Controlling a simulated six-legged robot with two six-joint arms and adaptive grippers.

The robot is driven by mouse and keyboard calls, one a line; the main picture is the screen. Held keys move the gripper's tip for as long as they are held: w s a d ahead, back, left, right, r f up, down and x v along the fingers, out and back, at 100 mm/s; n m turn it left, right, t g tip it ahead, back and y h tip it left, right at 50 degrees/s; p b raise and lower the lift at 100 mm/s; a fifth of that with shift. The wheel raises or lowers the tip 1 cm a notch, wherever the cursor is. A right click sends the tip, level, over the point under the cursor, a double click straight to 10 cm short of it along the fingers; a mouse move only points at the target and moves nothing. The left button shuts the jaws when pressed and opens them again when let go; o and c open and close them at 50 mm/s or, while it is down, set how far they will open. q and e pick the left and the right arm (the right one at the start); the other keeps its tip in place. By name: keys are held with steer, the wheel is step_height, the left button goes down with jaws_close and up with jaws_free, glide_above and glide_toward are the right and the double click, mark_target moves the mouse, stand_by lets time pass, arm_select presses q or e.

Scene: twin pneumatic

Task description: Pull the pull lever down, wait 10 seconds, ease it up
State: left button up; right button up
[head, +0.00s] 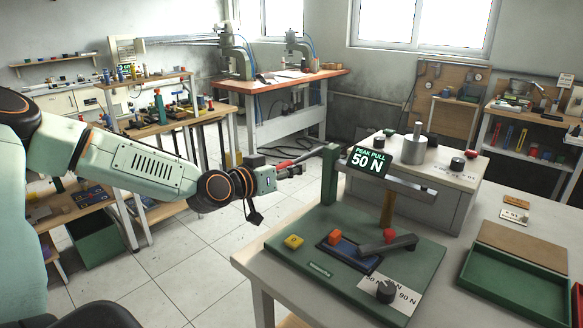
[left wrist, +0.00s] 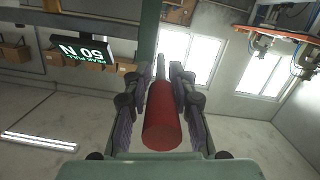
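The pull lever's red handle (head: 284,165) sticks out left of the green post (head: 329,175) on the table rig, dipping slightly at its outer end. My left gripper (head: 288,171) is at this handle. In the left wrist view the red handle (left wrist: 162,115) lies lengthwise between the two dark fingers (left wrist: 161,90), which close in on both its sides. A sign (head: 368,160) above the rig reads "PEAK PULL 50 N"; it shows upside down in the left wrist view (left wrist: 78,53). My right gripper is not in view.
The green base plate (head: 300,265) carries a yellow button (head: 293,241), an orange block (head: 335,237), a grey bar with a red knob (head: 388,236) and a black knob (head: 386,291). A green tray (head: 510,285) lies to the right.

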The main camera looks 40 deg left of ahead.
arm_select(q)
steer(key=o, duration=0.4)
steer(key=shift+s+r, duration=0.2)
steer(key=shift+w, duration=0.25)
steer(key=shift+a, duration=0.1)
